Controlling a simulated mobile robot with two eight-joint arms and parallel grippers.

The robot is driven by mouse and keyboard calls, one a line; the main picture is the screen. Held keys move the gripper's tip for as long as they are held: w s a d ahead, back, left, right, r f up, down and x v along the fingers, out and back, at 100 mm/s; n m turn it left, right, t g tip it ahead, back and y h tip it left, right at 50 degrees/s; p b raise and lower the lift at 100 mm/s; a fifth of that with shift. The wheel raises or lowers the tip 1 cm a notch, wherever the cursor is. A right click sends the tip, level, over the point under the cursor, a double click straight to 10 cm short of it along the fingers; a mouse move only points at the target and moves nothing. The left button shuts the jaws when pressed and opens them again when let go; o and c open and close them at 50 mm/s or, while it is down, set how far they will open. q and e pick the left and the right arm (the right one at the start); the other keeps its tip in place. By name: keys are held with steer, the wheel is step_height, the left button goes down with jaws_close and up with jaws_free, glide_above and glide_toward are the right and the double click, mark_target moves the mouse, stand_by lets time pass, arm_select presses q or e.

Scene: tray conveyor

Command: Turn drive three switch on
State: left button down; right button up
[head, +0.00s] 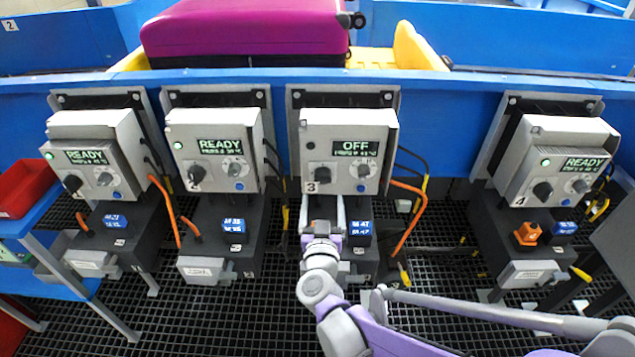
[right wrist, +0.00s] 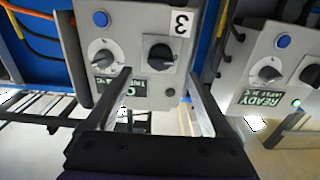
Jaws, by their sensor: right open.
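The drive three box (head: 340,125) is grey, with label 3 and a display (head: 352,147) reading OFF; its lamp is dark. Its black rotary switch (head: 323,175) is left of a grey dial (head: 363,171) and a blue button (head: 361,188). My right gripper (head: 323,200) is open and empty just below the switch. The right wrist view shows the box upside down, with the switch (right wrist: 161,56) beyond and between the fingertips of the gripper (right wrist: 160,75), apart from them. One finger partly hides the display (right wrist: 112,87). My left gripper is not in view.
Drive boxes one (head: 97,140), two (head: 212,135) and four (head: 560,140) read READY with green lamps. Orange cables (head: 412,215) hang beside the boxes. A blue conveyor frame (head: 430,110) runs behind, with a magenta suitcase (head: 240,30) on it.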

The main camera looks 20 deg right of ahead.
mark_target(322, 183)
steer(key=x, duration=0.8)
steer(key=shift+b, duration=0.35)
steer(key=shift+c, duration=0.3)
jaws_close()
